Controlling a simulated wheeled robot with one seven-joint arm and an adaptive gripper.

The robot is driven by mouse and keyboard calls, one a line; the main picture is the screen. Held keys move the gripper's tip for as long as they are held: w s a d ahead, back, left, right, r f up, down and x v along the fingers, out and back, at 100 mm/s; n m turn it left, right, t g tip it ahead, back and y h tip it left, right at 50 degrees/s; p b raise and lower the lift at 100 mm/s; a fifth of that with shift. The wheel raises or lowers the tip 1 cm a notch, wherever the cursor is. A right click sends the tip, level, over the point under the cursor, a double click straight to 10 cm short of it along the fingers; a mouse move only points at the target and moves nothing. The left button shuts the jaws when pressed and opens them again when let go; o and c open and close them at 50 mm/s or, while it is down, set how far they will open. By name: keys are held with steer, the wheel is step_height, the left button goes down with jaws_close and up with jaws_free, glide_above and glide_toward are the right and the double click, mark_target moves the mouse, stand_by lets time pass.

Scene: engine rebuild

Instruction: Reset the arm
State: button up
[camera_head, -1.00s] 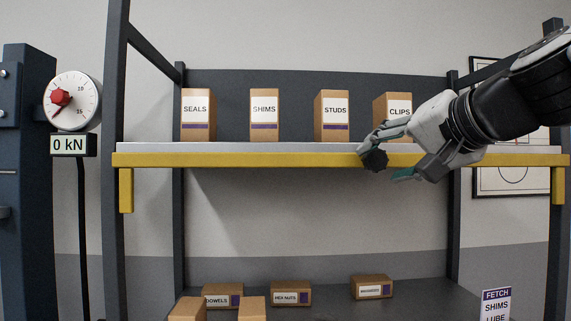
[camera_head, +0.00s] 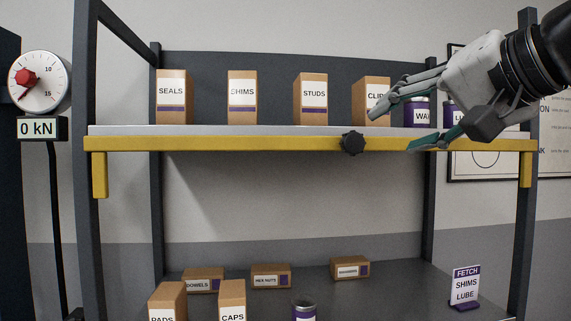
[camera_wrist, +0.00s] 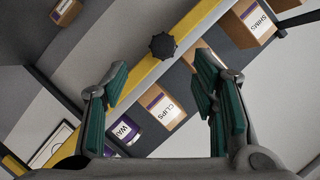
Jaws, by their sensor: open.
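My gripper (camera_head: 392,130) is open and empty in front of the right part of the upper shelf in the head view. Its fingers stand wide apart in the wrist view (camera_wrist: 163,105), with nothing between the pads but the shelf and boxes beyond. In the head view it partly covers the CLIPS box (camera_head: 367,95) and the purple-labelled cans (camera_head: 418,113) beside it. A dark knob (camera_head: 353,143) sits on the yellow shelf edge, left of my gripper and apart from it. The knob also shows in the wrist view (camera_wrist: 162,46).
The upper shelf's yellow front beam (camera_head: 250,144) runs close to my gripper. SEALS (camera_head: 174,98), SHIMS (camera_head: 242,98) and STUDS (camera_head: 310,100) boxes stand on it. Below are several boxes, a can (camera_head: 304,311) and a FETCH sign (camera_head: 465,286). A 0 kN gauge (camera_head: 40,82) is at left.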

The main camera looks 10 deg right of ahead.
steer(key=s+f+n+g+h, duration=0.1)
steer(key=s+f+n+g, duration=0.1)
steer(key=f, duration=0.9)
steer(key=s+a+f+n+g+h, duration=0.1)
steer(key=s+f+g, duration=0.3)
steer(key=f, duration=0.6)
steer(key=s+a+f+n+g+h, duration=0.1)
steer(key=s+f+n+g+h, duration=0.1)
steer(key=s+f, duration=0.4)
step_height(320, 180, down, 6)
steer(key=shift+s+a+r+n+g, duration=0.2)
steer(key=shift+s+a+n+g, duration=0.1)
steer(key=shift+n+g, duration=0.25)
